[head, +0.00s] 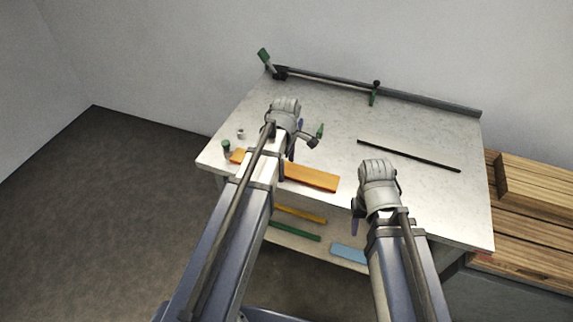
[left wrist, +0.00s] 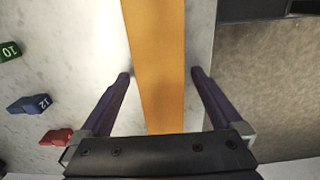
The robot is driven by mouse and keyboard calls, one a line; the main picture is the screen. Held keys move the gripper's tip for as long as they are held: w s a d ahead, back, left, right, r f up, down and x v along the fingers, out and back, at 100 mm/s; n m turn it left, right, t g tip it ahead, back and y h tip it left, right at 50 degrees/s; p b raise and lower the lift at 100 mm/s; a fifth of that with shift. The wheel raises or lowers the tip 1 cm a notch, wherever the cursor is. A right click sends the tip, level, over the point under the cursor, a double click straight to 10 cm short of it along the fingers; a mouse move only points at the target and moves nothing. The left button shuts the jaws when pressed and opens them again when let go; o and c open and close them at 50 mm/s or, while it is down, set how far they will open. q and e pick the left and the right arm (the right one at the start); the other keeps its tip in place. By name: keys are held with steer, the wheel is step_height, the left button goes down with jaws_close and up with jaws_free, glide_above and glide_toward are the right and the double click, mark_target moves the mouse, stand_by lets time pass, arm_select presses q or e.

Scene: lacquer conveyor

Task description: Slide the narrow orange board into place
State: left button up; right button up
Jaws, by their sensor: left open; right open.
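An orange board (head: 312,177) lies near the front edge of the pale worktable (head: 430,195), its middle hidden behind my left arm. My left gripper (head: 295,138) is over the table at the board. In the left wrist view, the open purple fingers of my left gripper (left wrist: 160,76) stand on either side of the orange board (left wrist: 158,35), with a gap on each side. I cannot tell how far above the table the fingertips are. My right gripper (head: 357,201) is open and empty near the table's front edge, right of the board.
A dark rail (head: 425,99) with a green stop (head: 372,99) runs along the back. A thin black strip (head: 408,154) lies at right. Numbered blocks (left wrist: 30,104) lie beside the board. Amber (head: 300,213), green (head: 293,231) and blue (head: 350,254) boards lie below. Timber (head: 540,188) is stacked at right.

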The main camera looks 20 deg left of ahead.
arm_select(q)
step_height(320, 180, up, 8)
steer(key=p, duration=0.8)
steer(key=shift+f, duration=0.1)
steer(key=shift+s+d, duration=0.2)
steer(key=shift+d, duration=0.1)
steer(key=s+d+m+y, duration=0.1)
steer(key=s+d+m, duration=1.3)
steer(key=m, duration=0.7)
